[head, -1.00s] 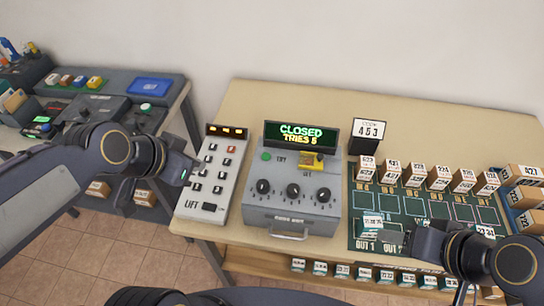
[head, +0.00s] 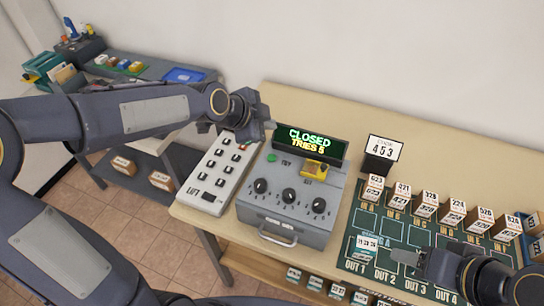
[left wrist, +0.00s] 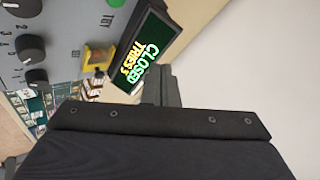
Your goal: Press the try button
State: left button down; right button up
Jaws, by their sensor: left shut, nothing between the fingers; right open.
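The green try button (head: 271,157) sits at the upper left of the grey box's top (head: 247,205), beside the TRY label. Part of it shows at the top edge of the left wrist view (left wrist: 116,3). The display (head: 308,143) behind it reads CLOSED, TRIES 5. My left gripper (head: 266,121) is shut and empty, above and behind the button, near the display's left end. Its fingers (left wrist: 160,86) show beside the display in the left wrist view. My right gripper (head: 398,257) is open over the green mat's front part.
Three black dials (head: 289,196) and a yellow SET part (head: 315,169) are on the box. A lift keypad (head: 207,190) stands left of it. Several numbered boxes line the green mat (head: 372,226). The table behind is clear.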

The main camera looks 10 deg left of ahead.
pick_arm(q)
jog(key=b, duration=0.6)
send_over(268, 160)
notch_tip(268, 160, down, 8)
jog(key=shift+f, duration=0.2)
jog(key=shift+f+b, duration=0.2)
jog(key=shift+b, duration=0.15)
dwell(1.3)
jog(key=shift+f+b, duration=0.4)
jog(key=shift+b, duration=0.2)
jog(key=shift+f+b, duration=0.5)
jog(key=shift+b, duration=0.1)
dwell(0.5)
jog(key=shift+r, duration=0.1)
jog(key=shift+r+p, duration=0.45)
jog(key=shift+r, duration=0.35)
